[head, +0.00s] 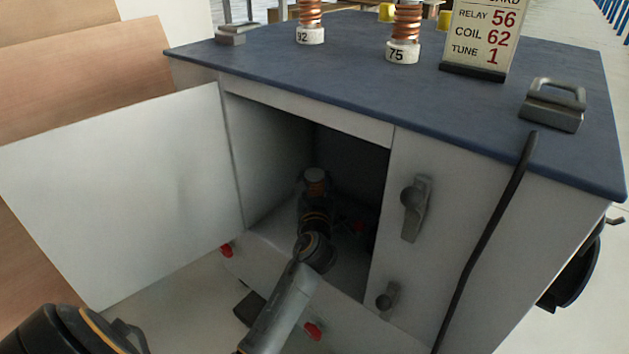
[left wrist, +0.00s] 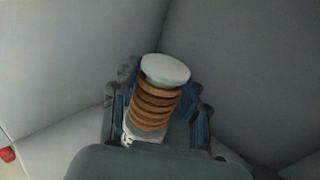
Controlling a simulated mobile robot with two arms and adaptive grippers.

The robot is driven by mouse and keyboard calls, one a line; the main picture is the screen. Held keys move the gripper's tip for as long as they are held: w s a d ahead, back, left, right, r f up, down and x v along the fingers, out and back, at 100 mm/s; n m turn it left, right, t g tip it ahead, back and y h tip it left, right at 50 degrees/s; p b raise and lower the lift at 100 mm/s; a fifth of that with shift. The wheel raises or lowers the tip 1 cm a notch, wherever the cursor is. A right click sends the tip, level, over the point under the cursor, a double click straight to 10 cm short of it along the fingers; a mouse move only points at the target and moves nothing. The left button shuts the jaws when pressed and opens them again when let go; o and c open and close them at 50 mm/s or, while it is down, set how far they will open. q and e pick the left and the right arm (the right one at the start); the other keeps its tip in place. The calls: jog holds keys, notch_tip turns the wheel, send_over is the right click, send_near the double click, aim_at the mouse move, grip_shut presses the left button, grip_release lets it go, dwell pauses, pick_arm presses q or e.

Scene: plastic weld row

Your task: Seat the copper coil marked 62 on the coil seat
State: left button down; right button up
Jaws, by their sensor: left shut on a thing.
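My left gripper (head: 314,190) is inside the open cabinet compartment (head: 270,150). In the left wrist view its blue-grey fingers (left wrist: 160,108) are shut on a copper coil (left wrist: 157,104) with a pale round cap and orange-brown windings. Two other copper coils stand on the dark blue top, one marked 92 (head: 310,22) and one marked 75 (head: 404,38). A card (head: 483,38) reads coil 62. I cannot make out the coil seat. My right gripper is not in view.
The compartment's white door (head: 120,195) stands open to the left. The compartment's walls and top edge surround my left arm closely.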

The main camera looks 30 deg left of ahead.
pick_arm(q)
jog(key=shift+f+b, duration=0.45)
jog(key=shift+f, duration=1.85)
dwell(2.0)
jog(key=c, duration=0.6)
grip_release()
jog(key=shift+f, duration=0.1)
jog(key=shift+s, duration=0.1)
jog(key=v, duration=1.2)
